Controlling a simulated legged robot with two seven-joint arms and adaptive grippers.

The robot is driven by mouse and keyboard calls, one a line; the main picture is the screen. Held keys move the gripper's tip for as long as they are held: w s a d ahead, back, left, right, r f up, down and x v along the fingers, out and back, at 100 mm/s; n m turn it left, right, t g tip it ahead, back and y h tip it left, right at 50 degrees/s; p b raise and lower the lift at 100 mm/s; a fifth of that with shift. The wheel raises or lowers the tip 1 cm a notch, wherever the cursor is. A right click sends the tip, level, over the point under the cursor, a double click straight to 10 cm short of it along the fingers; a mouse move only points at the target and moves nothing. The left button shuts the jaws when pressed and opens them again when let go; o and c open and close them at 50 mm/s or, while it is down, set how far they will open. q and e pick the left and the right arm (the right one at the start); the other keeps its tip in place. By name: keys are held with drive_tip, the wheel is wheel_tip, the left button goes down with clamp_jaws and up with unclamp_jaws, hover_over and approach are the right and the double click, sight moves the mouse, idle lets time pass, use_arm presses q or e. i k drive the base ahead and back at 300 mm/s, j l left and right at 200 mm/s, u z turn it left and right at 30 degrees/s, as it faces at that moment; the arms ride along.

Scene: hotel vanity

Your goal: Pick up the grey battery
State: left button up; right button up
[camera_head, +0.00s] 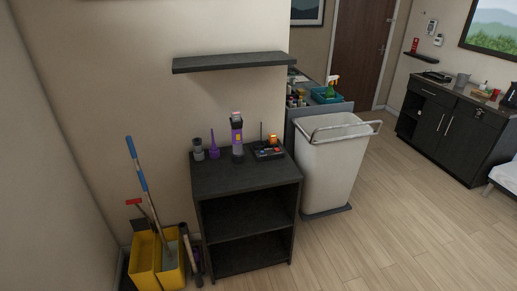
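No gripper of mine shows in this view. A dark cabinet (247,180) stands against the wall, left of the middle. On its top, from left to right, are a small dark grey upright item (197,149), a purple narrow-necked item (213,145), a taller grey and purple upright device (237,136) and a low black item with an orange part (268,150). I cannot tell at this size which of these, if any, is the grey battery.
A yellow mop bucket (143,262) with tools stands left of the cabinet. A white bin cart (331,165) with a metal handle stands right of it. A dark shelf (232,62) hangs above. Wooden floor (420,215) is clear at the right.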

sight(235, 115)
drive_tip(key=i+l+u, duration=0.2)
drive_tip(key=i+l, duration=0.3)
drive_tip(key=i+l+u, duration=0.15)
drive_tip(key=i+l, duration=0.35)
drive_tip(key=l, duration=0.2)
